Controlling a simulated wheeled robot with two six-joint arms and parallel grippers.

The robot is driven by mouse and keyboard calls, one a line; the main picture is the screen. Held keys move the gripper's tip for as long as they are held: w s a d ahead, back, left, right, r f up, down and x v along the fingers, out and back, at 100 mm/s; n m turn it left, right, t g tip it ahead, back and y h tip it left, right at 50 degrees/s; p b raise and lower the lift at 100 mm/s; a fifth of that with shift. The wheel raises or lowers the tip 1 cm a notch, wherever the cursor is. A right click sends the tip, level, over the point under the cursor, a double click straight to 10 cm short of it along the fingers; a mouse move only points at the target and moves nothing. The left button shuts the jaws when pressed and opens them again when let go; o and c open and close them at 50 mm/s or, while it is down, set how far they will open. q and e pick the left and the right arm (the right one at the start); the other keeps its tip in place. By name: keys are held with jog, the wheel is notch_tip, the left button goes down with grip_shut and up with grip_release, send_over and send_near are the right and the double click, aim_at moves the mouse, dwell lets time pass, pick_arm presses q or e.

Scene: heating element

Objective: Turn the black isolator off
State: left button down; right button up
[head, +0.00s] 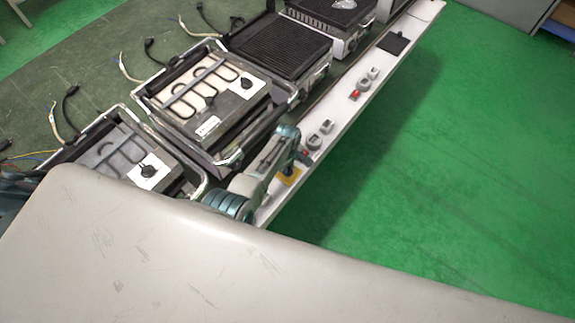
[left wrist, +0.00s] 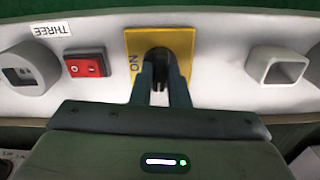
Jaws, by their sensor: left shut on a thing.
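The black isolator (left wrist: 159,56) is a dark rotary knob on a yellow plate (left wrist: 187,42) in the left wrist view. "ON" is printed along the plate's left side. My left gripper (left wrist: 161,84) is shut on the knob, one finger on each side; the fingers hide part of it. In the head view the yellow plate (head: 290,178) shows on the white rail, with my left gripper (head: 293,165) over it; the knob itself is hidden there. My right gripper is not in view.
A red switch (left wrist: 87,64), a grey socket (left wrist: 30,68) and a "THREE" label (left wrist: 48,29) are left of the plate; a square grey socket (left wrist: 276,66) is right. In the head view, heating appliances (head: 210,100) line the bench behind the white rail (head: 345,118). Green floor (head: 440,180) is clear.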

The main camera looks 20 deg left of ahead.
pick_arm(q)
jog(key=shift+n, duration=0.5)
jog(key=c, duration=1.4)
grip_release()
jog(key=shift+r, duration=0.1)
jog(key=shift+r, duration=0.6)
notch_tip(320, 180, up, 10)
jog(key=shift+f, duration=0.25)
jog(key=shift+f, duration=0.1)
